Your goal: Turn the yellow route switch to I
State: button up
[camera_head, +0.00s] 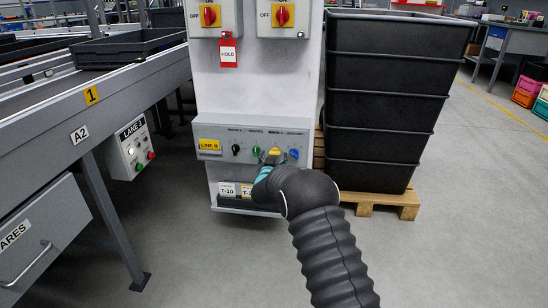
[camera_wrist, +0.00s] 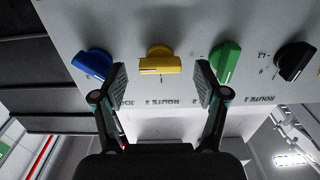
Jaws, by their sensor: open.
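The yellow route switch (camera_head: 274,151) is a small knob in the row on the grey LINE B panel. In the wrist view, where the lettering is upside down, the yellow switch (camera_wrist: 159,62) has its wide grip lying roughly across the picture. Its exact setting is too small to read. My gripper (camera_wrist: 161,84) is open. Its two fingers stand one on each side of the yellow switch, with visible gaps and nothing between them. In the head view my gripper (camera_head: 268,164) is at the panel, partly hidden by my arm.
In the wrist view a blue knob (camera_wrist: 92,64) is on the left, a green knob (camera_wrist: 226,62) and a black knob (camera_wrist: 293,62) on the right. Stacked black crates (camera_head: 384,100) stand right of the panel. A conveyor (camera_head: 90,95) runs on the left. Floor is clear in front.

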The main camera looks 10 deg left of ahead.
jog(key=shift+w, duration=0.45)
jog(key=c, duration=1.2)
jog(key=shift+o, duration=0.2)
